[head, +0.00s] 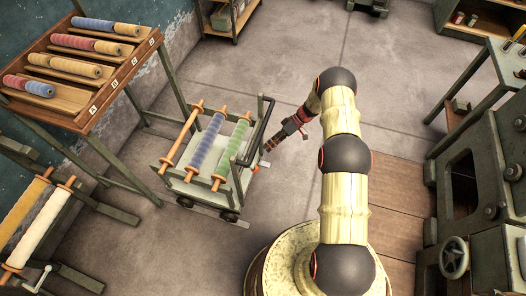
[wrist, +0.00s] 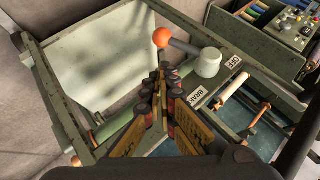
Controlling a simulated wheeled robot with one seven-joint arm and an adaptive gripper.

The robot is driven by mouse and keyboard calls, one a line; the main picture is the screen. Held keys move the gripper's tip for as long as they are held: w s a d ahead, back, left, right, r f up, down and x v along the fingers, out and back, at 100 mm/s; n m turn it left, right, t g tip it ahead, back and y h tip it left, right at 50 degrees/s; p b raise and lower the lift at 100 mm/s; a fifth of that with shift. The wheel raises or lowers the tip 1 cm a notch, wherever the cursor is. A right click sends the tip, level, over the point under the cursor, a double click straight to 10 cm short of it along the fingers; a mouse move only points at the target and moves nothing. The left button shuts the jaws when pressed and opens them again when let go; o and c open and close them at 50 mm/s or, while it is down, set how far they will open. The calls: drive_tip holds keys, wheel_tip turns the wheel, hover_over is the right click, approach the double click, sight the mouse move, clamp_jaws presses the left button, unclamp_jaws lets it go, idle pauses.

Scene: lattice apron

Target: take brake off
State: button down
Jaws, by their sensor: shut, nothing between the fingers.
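The brake lever in the wrist view has an orange ball knob (wrist: 162,38), a grey arm and a pale round pivot (wrist: 207,62). It is mounted on the cart frame, with the knob to the left of the pivot. A plate reading OFF (wrist: 233,62) and a plate apparently reading BRAKE (wrist: 197,97), partly cut off, lie beside the pivot. My gripper (wrist: 163,76) is shut and empty, its tips just below the knob in the picture; contact cannot be told. In the head view my gripper (head: 267,148) is at the right side of the cart (head: 190,190), near a small orange spot.
The cart carries a blue roll (head: 207,141), a green roll (head: 233,149) and a bare wooden roller (head: 181,136). A black handle (head: 262,125) rises at its right end. A sloped rack (head: 100,85) stands left, a green machine (head: 480,190) right.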

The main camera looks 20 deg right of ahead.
drive_tip(key=b+x, duration=0.2)
drive_tip(key=x, duration=0.7)
drive_tip(key=shift+s+f, duration=0.1)
drive_tip(key=shift+s, duration=0.15)
